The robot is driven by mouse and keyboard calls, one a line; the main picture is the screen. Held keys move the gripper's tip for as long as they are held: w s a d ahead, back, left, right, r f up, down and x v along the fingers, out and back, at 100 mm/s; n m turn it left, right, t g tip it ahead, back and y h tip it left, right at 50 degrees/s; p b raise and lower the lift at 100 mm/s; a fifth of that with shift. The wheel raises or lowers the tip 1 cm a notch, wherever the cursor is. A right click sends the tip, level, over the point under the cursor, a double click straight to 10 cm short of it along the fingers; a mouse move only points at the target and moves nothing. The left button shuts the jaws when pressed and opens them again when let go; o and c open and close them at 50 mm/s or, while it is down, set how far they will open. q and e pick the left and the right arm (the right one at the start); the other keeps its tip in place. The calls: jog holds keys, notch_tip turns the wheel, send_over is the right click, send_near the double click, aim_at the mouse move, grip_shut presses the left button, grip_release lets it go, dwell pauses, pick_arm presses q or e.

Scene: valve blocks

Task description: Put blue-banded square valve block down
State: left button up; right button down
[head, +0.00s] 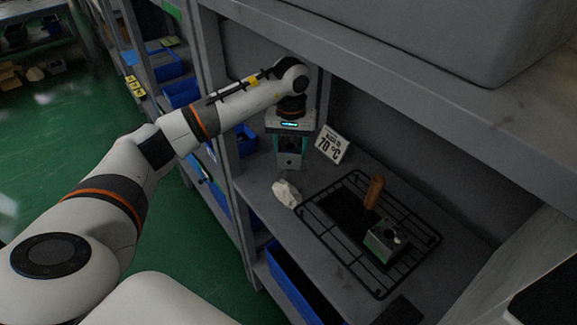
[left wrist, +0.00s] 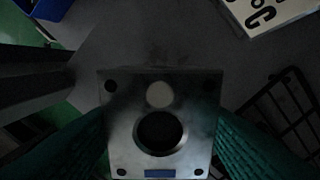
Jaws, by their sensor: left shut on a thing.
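The blue-banded square valve block (left wrist: 127,130) is a grey metal block with a large dark bore, a pale round spot and corner holes. A small blue mark shows at its lower edge in the left wrist view. My left gripper (head: 289,148) is shut on it, with a green finger on each side. In the head view the block (head: 289,161) shows below the gripper, near the back left of the grey shelf (head: 258,190). I cannot tell whether its underside touches the shelf. My right gripper is not in view.
A "70°C" sign (head: 331,145) stands just right of the held block. A crumpled white cloth (head: 286,193) lies in front. A black wire rack (head: 327,255) carries a green-banded block (head: 385,243) and a wooden-handled tool (head: 374,192). An upper shelf (head: 400,85) overhangs.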

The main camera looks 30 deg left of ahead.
aim_at(291, 163)
pick_arm(q)
notch_tip(291, 163, down, 4)
jog(key=shift+f+p, duration=0.2)
jog(key=shift+p, duration=0.25)
jog(key=shift+s+f, duration=0.1)
jog(key=shift+f, duration=0.25)
jog(key=shift+c, duration=0.7)
jog(key=shift+s+d+f, duration=0.1)
jog(key=o, duration=1.3)
jog(key=shift+f, duration=0.15)
jog(key=shift+c, duration=0.2)
jog(key=shift+o, duration=0.7)
jog(key=shift+r, duration=0.2)
notch_tip(291, 163, up, 12)
jog(key=shift+r+b, duration=0.1)
jog(key=shift+b, duration=1.15)
